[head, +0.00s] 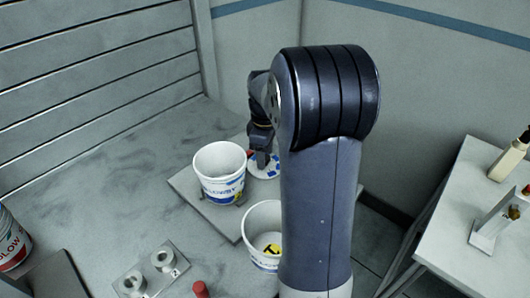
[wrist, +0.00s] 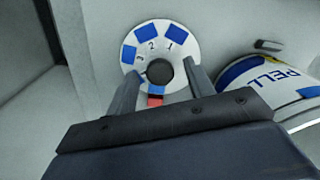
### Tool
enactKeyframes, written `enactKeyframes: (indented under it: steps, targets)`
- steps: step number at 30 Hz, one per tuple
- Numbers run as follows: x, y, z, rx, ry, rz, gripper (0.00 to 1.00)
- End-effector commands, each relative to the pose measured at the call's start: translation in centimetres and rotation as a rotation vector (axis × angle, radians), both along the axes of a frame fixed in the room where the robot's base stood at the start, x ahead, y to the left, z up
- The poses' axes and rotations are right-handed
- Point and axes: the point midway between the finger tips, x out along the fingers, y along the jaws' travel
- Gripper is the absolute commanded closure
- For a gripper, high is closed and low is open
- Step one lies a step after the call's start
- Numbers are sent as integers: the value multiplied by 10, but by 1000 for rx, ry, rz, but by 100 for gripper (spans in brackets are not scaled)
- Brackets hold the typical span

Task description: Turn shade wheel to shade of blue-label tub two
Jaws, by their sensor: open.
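The shade wheel is a white disc (wrist: 188,68) with blue patches, numerals including 1 and 2, and a dark round centre knob (wrist: 159,72). A red mark (wrist: 155,100) lies at its near edge, directly below a blue patch. In the head view the wheel (head: 270,172) is partly hidden by my gripper (head: 262,160). My gripper (wrist: 163,76) is open, with one finger on each side of the knob; contact is unclear. A white tub with a blue label (head: 220,172) stands left of the wheel. I cannot read any shade number on it.
A second white tub (head: 262,215) with a yellow-and-black mark stands nearer, partly behind my arm. A plate with two round sockets (head: 150,272), a red peg (head: 201,289) and a red-and-white can (head: 12,240) are at front left. A side table (head: 455,215) stands at right.

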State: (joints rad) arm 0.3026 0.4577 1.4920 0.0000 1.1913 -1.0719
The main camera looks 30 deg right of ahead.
Motion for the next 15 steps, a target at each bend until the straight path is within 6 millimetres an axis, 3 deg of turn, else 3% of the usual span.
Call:
enactKeyframes:
  steps: [5,15]
  targets:
    - [1,0,11,-1,-3,0,50]
    - [1,0,77,-1,-4,0,50]
